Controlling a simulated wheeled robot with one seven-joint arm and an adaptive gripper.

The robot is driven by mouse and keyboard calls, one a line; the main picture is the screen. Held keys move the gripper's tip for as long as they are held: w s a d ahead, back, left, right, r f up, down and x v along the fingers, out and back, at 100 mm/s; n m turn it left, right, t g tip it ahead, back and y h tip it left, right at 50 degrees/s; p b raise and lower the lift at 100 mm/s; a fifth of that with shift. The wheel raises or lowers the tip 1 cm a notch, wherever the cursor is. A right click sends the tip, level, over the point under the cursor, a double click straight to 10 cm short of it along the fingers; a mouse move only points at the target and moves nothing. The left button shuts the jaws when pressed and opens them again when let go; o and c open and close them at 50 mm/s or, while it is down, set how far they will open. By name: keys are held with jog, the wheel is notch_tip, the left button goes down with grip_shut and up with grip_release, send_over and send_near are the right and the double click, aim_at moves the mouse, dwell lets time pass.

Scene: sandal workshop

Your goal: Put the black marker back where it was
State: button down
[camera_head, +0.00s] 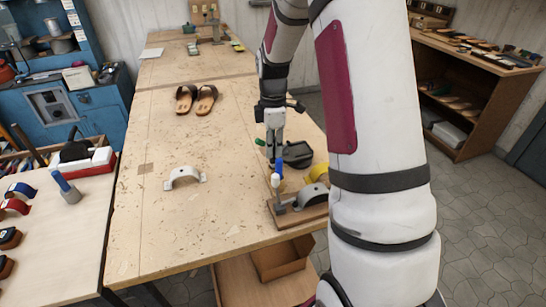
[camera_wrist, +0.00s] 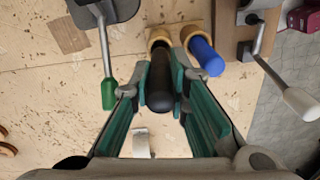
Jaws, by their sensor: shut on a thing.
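The black marker (camera_wrist: 160,80) is between the teal fingers of my gripper (camera_wrist: 160,100) in the wrist view, and the gripper is shut on it. Its far end meets or overlaps a round wooden holder (camera_wrist: 157,36); I cannot tell whether it is inside or just above. A blue marker (camera_wrist: 205,58) stands in a second wooden holder (camera_wrist: 191,30) right beside it. In the head view my gripper (camera_head: 274,158) points down over the right side of the workbench, and the black marker is not distinguishable there. The blue marker (camera_head: 278,165) shows just at the fingers.
A lever with a white knob (camera_wrist: 302,103) rises from a wooden-based fixture at right. A dark tray (camera_head: 297,153) is close to the gripper.

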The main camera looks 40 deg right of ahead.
aim_at(273, 162)
jog(key=shift+f, duration=1.85)
jog(key=shift+f, duration=0.15)
jog(key=c, duration=1.8)
grip_release()
